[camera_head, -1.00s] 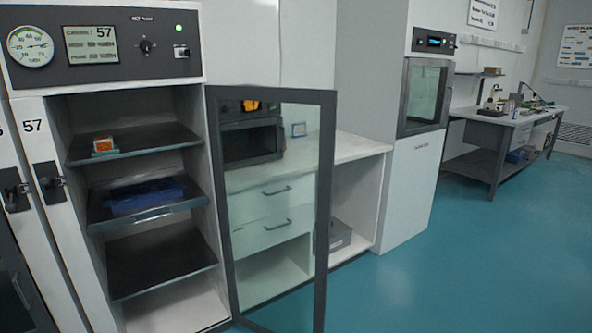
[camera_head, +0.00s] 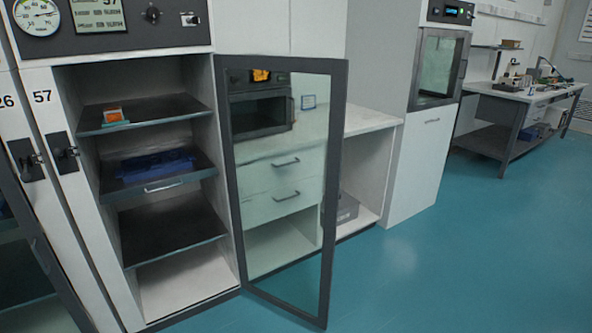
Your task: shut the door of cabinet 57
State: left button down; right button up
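Cabinet 57 (camera_head: 43,96) stands at the left, with its number on the white front post and on a panel display (camera_head: 97,14) above. Its glass door (camera_head: 338,190) has a dark frame, is hinged at the right side of the opening, and stands wide open over the floor. A black latch (camera_head: 64,153) is on the left post. Neither of my grippers is in view.
A counter with drawers and a microwave-like oven shows through the door glass. A tall white unit (camera_head: 421,165) stands right of it. A workbench (camera_head: 513,112) is at the far right. The blue floor (camera_head: 430,270) is clear in front and to the right.

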aim_at(338, 68)
jog(key=z, duration=1.2)
jog(key=i, duration=3.7)
jog(key=u, duration=3.85)
jog(key=i, duration=0.5)
jog(key=u, duration=0.6)
jog(key=k, duration=1.05)
